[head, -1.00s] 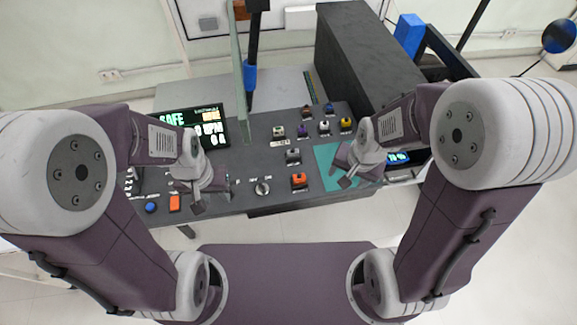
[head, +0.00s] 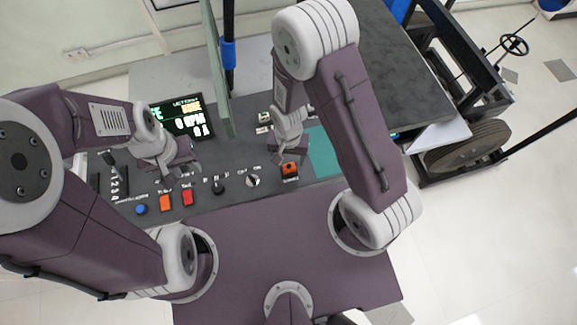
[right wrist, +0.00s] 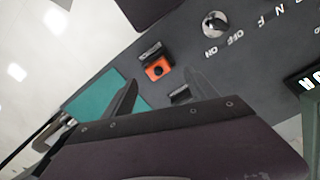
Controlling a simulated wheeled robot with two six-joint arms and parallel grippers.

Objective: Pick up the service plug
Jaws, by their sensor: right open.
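An orange block with a dark round centre (head: 290,168) sits on the grey control panel, and it also shows in the right wrist view (right wrist: 158,70). I take it for the service plug, but no readable label confirms this. My right gripper (head: 288,150) is open just behind it in the head view. In the right wrist view the right gripper's (right wrist: 161,80) two fingers are spread, with the block appearing between and beyond their tips; contact is not visible. My left gripper (head: 181,172) looks open and empty over the panel's left part.
A teal mat (head: 322,155) lies right of the block, partly behind my right arm. Rotary knobs (head: 253,181), red and orange buttons (head: 188,197) and a lit display (head: 182,118) are to the left. A clear upright pane (head: 216,75) stands behind.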

